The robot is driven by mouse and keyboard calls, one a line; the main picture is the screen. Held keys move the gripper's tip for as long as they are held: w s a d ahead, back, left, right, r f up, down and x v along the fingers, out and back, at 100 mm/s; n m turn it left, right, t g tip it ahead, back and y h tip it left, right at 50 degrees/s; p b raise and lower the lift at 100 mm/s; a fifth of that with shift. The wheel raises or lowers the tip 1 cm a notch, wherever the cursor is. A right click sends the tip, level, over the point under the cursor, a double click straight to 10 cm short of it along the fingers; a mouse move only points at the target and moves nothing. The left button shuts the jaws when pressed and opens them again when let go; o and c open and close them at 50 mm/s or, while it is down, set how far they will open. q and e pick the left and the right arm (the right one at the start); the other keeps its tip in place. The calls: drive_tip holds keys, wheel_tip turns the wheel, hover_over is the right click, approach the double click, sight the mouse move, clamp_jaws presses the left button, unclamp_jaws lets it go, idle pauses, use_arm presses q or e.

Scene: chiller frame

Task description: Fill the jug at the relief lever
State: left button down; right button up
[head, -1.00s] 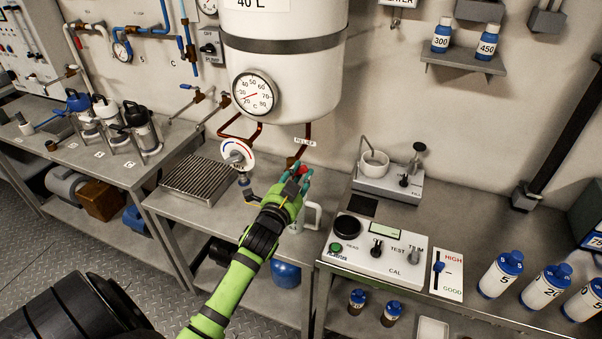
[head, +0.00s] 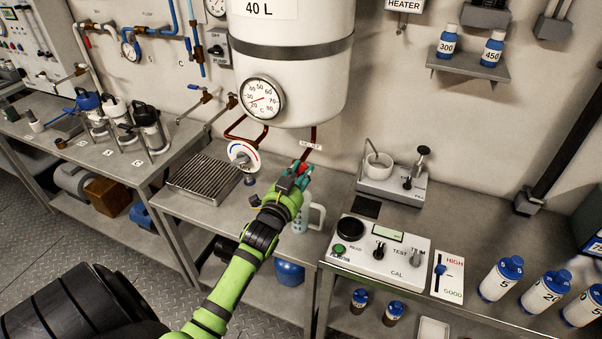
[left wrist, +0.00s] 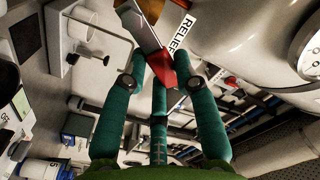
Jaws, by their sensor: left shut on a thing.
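The jug (head: 317,214) is a pale, handled vessel standing on the bench below the water tank, partly hidden behind my left gripper. My left gripper (head: 297,177) is under the tank, at the relief pipe. In the left wrist view my left gripper (left wrist: 163,75) is shut on the red relief lever (left wrist: 166,80), with the RELIEF label (left wrist: 182,32) just beyond it. In the head view the lever is mostly hidden by the fingers. The jug's inside and any water are too small to tell. My right gripper is not in view.
The white tank (head: 290,75) with a dial gauge (head: 262,98) hangs above the bench. A test instrument (head: 378,252) and bottles (head: 500,279) stand on the right bench.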

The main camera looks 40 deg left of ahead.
use_arm(q)
drive_tip(key=c, duration=0.9)
unclamp_jaws()
drive_tip(key=shift+c, duration=0.2)
drive_tip(key=v, duration=1.2)
drive_tip(key=shift+w+a, duration=0.1)
